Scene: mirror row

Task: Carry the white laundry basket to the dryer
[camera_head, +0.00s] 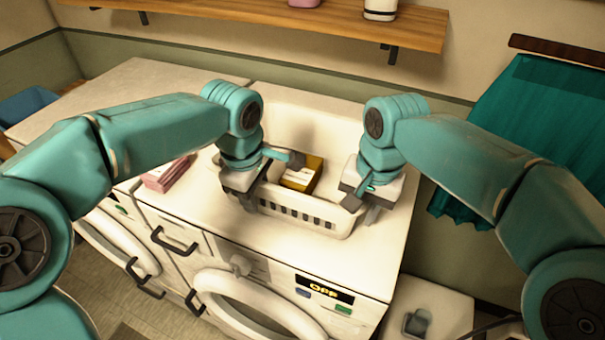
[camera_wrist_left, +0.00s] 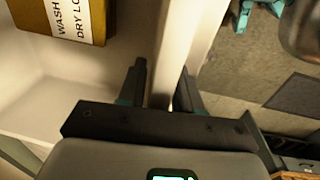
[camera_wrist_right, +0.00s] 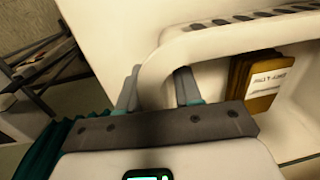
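The white laundry basket (camera_head: 290,213) appears to sit on top of a white front-loading machine (camera_head: 365,270). A mustard-yellow box with a white label (camera_head: 302,173) is inside it and also shows in the left wrist view (camera_wrist_left: 70,18). My left gripper (camera_head: 250,200) is at the basket's left end, its fingers (camera_wrist_left: 162,85) close on both sides of the wall. My right gripper (camera_head: 362,205) is at the right end, its fingers (camera_wrist_right: 157,85) on both sides of the rim. Both look shut on the basket. I cannot tell which machine is the dryer.
A pink folded stack (camera_head: 167,174) lies left of the basket on the machine tops. A wooden shelf (camera_head: 270,20) runs along the wall above. A teal cloth (camera_head: 530,120) hangs at the right. A small white unit (camera_head: 440,308) stands low at the front right.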

